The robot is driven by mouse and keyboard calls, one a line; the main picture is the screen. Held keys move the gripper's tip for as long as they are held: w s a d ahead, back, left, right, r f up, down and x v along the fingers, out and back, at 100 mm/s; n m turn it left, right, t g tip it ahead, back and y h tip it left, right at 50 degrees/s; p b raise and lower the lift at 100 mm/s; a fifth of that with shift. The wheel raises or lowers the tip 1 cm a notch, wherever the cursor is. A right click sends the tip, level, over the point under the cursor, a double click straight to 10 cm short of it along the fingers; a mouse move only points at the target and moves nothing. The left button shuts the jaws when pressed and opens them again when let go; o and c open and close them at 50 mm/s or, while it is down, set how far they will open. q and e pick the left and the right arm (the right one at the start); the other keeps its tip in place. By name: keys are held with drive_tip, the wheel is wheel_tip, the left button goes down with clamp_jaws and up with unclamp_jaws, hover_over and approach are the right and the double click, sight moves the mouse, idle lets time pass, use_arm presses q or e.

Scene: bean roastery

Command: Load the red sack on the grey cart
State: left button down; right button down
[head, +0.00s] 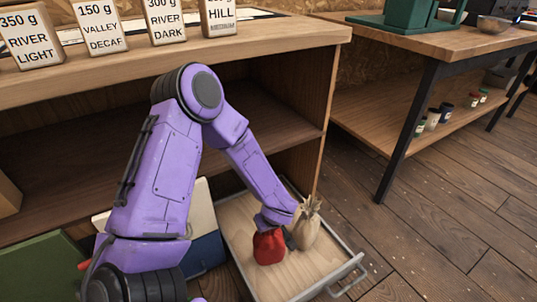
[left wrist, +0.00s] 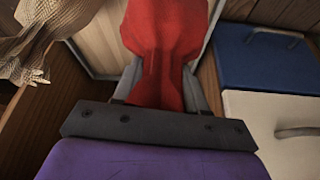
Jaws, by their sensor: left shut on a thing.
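The red sack (head: 268,248) is at the end of my left arm, over the near-middle of the grey cart (head: 340,278). My left gripper (head: 272,229) is shut on the sack's gathered upper part. In the left wrist view the red sack (left wrist: 165,45) fills the space between the grey fingers. The cart has a pale wooden bed and a grey rim and handle. I cannot tell whether the sack touches the bed. A beige tied sack (head: 305,228) stands on the cart, close to the right of the red one. My right gripper is not in view.
A wooden shelf unit (head: 290,40) with labelled blocks on top stands behind the cart. Blue (left wrist: 262,50) and white (left wrist: 285,125) boxes with handles sit close to the cart's left side. A workbench (head: 430,45) is at the right, with open floor before it.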

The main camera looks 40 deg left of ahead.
sight(274, 244)
use_arm(q)
drive_tip(key=shift+w+a+f, duration=0.1)
drive_tip(key=shift+w+f, duration=0.1)
drive_tip(key=f+b, duration=0.1)
drive_tip(key=f, duration=0.1)
drive_tip(key=f+b, duration=0.1)
drive_tip(key=b, duration=0.1)
drive_tip(key=shift+w+a+f, duration=0.1)
drive_tip(key=shift+w+f, duration=0.1)
drive_tip(key=shift+f, duration=0.2)
drive_tip(key=shift+r, duration=0.2)
drive_tip(key=c, duration=0.6)
unclamp_jaws()
drive_tip(key=shift+f, duration=0.1)
drive_tip(key=p+v, duration=0.7)
drive_tip(key=v, duration=0.5)
drive_tip(key=s+d+f+m+t, duration=0.1)
drive_tip(key=s+f+m, duration=0.2)
drive_tip(key=s+f, duration=0.55)
drive_tip(key=s+d+f+m, duration=0.1)
drive_tip(key=s+f+m, duration=0.3)
drive_tip(key=s, duration=0.7)
drive_tip(key=shift+n+h, duration=0.3)
wheel_tip(274, 244, up, 28)
drive_tip(key=p, duration=2.9)
drive_tip(key=shift+d+r, duration=0.1)
drive_tip(key=shift+r, duration=0.05)
